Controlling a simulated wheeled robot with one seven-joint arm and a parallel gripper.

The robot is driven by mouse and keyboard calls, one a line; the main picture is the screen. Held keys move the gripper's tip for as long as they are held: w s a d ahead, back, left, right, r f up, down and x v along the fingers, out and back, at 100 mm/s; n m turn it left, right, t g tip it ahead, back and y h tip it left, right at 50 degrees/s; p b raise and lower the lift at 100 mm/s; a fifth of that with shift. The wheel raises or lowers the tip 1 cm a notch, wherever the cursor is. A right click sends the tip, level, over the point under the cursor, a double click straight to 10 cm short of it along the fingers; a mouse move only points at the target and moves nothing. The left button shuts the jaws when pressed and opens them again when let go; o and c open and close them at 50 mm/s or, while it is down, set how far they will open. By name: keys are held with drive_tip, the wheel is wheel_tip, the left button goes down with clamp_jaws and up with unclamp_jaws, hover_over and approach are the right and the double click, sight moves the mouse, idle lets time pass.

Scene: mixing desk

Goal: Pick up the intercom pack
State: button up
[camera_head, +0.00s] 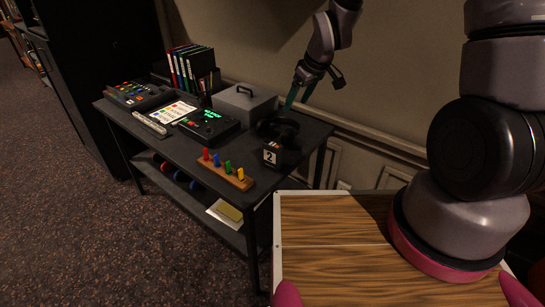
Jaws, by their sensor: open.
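A small black box with a white label reading "2" (272,155) stands at the front right corner of the black desk (150,141). It looks like the intercom pack, though I cannot be sure. A dark rounded item, perhaps a headset (284,127), lies just behind it; its shape is hard to make out. My gripper (299,96), with teal fingers, hangs above the desk's back right part, up and behind the box. Its fingers are apart with nothing visible between them, and it is clear of the box.
A wooden strip with coloured pegs (226,170) lies left of the box. A black console with green display (209,125), a grey handled case (244,103), a mixer (139,95) and binders (190,68) fill the desk. The wall (400,130) runs close behind.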

drive_tip(key=n, duration=0.2)
approach(273, 144)
drive_tip(key=shift+g+y, duration=0.3)
drive_tip(key=shift+y, duration=0.1)
drive_tip(key=x, duration=0.4)
drive_tip(key=shift+w+a+f, duration=0.1)
drive_tip(key=shift+w+f, duration=0.1)
drive_tip(key=shift+f, duration=0.05)
drive_tip(key=shift+d+x, duration=0.15)
drive_tip(key=shift+x, duration=1.3)
drive_tip(key=shift+d+x, duration=0.15)
drive_tip(key=shift+x, duration=1.35)
drive_tip(key=shift+w, duration=0.1)
clamp_jaws()
